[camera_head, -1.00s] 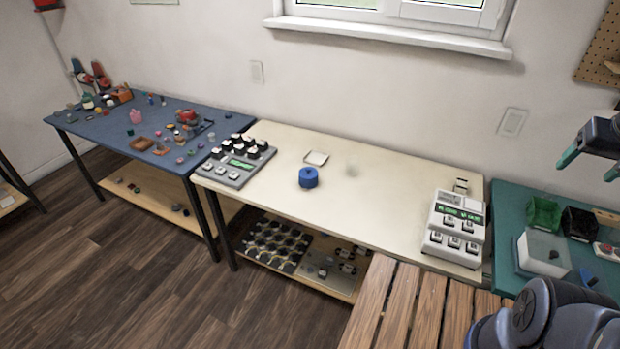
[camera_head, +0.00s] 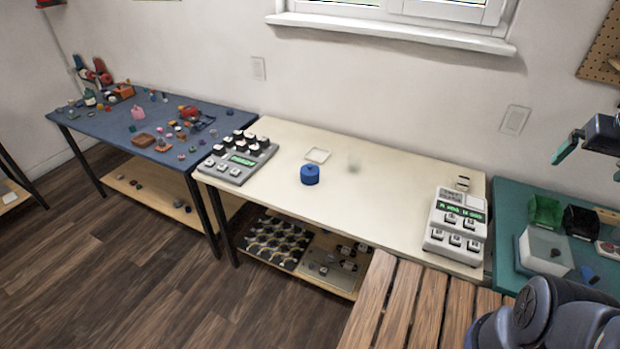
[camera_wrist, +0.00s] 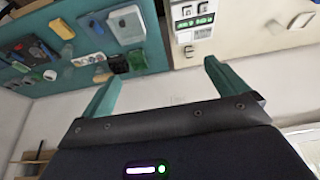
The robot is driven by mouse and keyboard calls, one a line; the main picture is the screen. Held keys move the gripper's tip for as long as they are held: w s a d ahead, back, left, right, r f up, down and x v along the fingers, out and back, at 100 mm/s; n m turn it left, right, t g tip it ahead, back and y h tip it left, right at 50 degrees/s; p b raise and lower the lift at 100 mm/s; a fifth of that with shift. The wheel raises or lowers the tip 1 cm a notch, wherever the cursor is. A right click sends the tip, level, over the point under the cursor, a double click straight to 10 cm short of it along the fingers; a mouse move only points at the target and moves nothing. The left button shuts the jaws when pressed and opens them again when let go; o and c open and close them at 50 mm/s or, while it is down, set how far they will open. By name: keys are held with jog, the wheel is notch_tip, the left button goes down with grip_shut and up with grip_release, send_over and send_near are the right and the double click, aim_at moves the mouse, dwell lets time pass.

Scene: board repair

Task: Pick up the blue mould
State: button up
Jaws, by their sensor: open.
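The blue mould (camera_head: 309,174) is a short round blue piece with a small knob on top. It stands upright on the cream table (camera_head: 395,190) in the head view, in front of a small white square tray (camera_head: 317,155). The mould is not seen in the wrist view.
A grey keyed device (camera_head: 238,158) stands left of the mould, and a white keyed device (camera_head: 457,226) stands at the table's right end. The cream table between them is mostly clear. A wooden slatted surface (camera_head: 395,305) is in front. The green table (camera_head: 510,205) holds bins.

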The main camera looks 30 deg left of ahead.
jog(key=w+a+r+n+g, duration=0.1)
jog(key=w+a+n, duration=0.2)
jog(key=w+a, duration=0.4)
jog(key=w+a+r+n, duration=0.2)
jog(key=w+a, duration=0.3)
jog(key=w, duration=0.4)
jog(key=w+a+f+n+g, duration=0.1)
jog(key=w+a+f+n, duration=0.2)
jog(key=w+a, duration=0.5)
jog(key=w+a+f+n+g, duration=0.1)
jog(key=w+a+f+n, duration=0.15)
jog(key=a, duration=0.85)
jog(key=n+g, duration=0.2)
jog(key=n, duration=0.6)
send_near(310, 169)
jog(key=shift+w+d+f, duration=0.15)
jog(key=shift+a+f, duration=0.2)
jog(key=shift+f, duration=0.35)
notch_tip(310, 169, down, 10)
jog(key=shift+a+f, duration=0.1)
jog(key=c, duration=1.1)
